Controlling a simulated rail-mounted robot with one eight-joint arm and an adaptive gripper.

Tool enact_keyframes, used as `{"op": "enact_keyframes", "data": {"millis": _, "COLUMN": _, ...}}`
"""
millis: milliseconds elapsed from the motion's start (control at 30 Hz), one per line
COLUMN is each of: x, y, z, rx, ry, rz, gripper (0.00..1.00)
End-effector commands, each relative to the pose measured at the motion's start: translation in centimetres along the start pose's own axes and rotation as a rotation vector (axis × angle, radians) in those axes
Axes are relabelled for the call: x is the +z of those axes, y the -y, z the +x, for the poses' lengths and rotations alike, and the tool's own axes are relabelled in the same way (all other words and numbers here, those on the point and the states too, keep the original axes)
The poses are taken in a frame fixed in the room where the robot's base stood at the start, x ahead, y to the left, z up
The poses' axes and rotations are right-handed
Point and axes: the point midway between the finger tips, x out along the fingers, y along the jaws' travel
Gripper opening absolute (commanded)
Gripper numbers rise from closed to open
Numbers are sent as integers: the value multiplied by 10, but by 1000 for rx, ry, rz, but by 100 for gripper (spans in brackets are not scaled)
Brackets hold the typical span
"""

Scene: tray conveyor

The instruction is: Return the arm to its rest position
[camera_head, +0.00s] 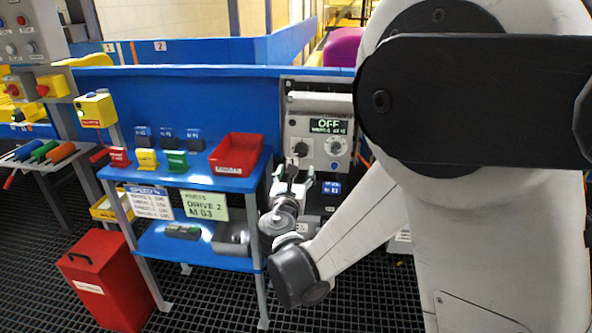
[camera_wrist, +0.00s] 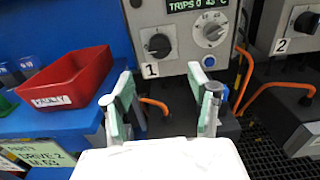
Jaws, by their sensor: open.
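My gripper (camera_wrist: 164,108) is open in the wrist view, its two padded fingers apart with nothing between them. It points toward a grey drive unit (camera_wrist: 182,36) with a display, two knobs and a label "1". In the head view my gripper (camera_head: 291,187) is small and partly hidden by my wrist, in front of the same drive unit (camera_head: 320,168), whose display reads "OFF". My arm fills the right side of the head view and is bent, its forearm reaching down and left to the wrist.
A blue shelf table (camera_head: 194,179) with a red bin (camera_head: 236,155) stands left of my gripper. A red box (camera_head: 105,280) stands on the grated floor. Orange cables (camera_wrist: 243,78) and a second unit (camera_wrist: 293,36) labelled "2" are at right in the wrist view.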

Motion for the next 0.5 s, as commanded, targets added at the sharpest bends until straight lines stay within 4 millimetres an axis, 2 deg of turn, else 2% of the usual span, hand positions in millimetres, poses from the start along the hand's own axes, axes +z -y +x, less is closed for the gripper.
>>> {"op": "enact_keyframes", "data": {"millis": 300, "x": 2, "y": 5, "z": 0, "rx": -8, "ry": -9, "rz": 27, "gripper": 55}}
{"op": "enact_keyframes", "data": {"millis": 367, "x": 6, "y": 14, "z": 0, "rx": -22, "ry": -23, "rz": 70, "gripper": 55}}
{"op": "enact_keyframes", "data": {"millis": 500, "x": 18, "y": 51, "z": -4, "rx": -86, "ry": -80, "rz": 263, "gripper": 55}}
